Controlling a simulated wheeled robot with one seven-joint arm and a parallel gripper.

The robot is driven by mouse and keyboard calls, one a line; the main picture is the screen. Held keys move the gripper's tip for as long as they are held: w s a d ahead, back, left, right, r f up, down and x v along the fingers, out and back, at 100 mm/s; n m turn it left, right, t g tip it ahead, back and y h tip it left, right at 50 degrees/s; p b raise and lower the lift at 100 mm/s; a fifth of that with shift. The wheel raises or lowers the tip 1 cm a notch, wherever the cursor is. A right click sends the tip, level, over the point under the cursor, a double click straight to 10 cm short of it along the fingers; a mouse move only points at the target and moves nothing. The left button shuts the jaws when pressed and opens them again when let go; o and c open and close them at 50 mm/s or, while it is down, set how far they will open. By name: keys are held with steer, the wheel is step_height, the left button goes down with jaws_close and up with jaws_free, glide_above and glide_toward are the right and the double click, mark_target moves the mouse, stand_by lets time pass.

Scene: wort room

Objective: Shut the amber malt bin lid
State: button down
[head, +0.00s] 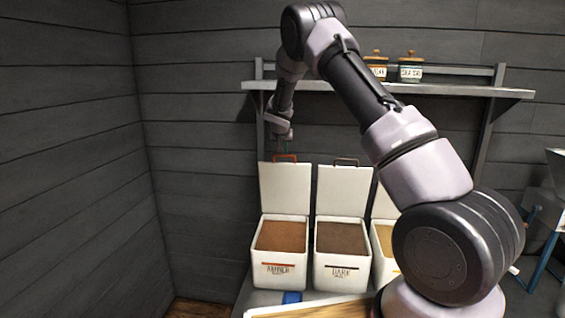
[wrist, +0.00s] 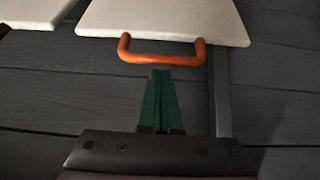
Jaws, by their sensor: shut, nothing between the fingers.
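The amber malt bin (head: 279,270) is the white bin at the left, with an orange stripe above its label and brown grain inside. Its white lid (head: 286,189) stands open, upright at the back of the bin. An orange handle (head: 285,158) is on the lid's top edge. In the wrist view the lid (wrist: 160,17) and its handle (wrist: 163,57) are close ahead of the fingers. My gripper (wrist: 160,72) has its green fingers together and empty, just short of the handle's middle. In the head view my gripper (head: 284,147) is just above the lid's top edge.
The dark malt bin (head: 342,275) stands right of it, its lid (head: 343,191) also up. A third bin (head: 384,262) is partly hidden by my arm. A shelf (head: 440,89) with two jars runs above. Dark plank walls are close behind and left.

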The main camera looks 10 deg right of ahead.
steer(key=s+a+f, duration=0.3)
steer(key=s+f, duration=0.6)
steer(key=s, duration=0.2)
steer(key=s+a+f, duration=0.3)
steer(key=s+f, duration=0.7)
steer(key=s, duration=0.1)
steer(key=shift+a, duration=0.15)
stand_by(1.0)
step_height(320, 180, up, 8)
stand_by(0.7)
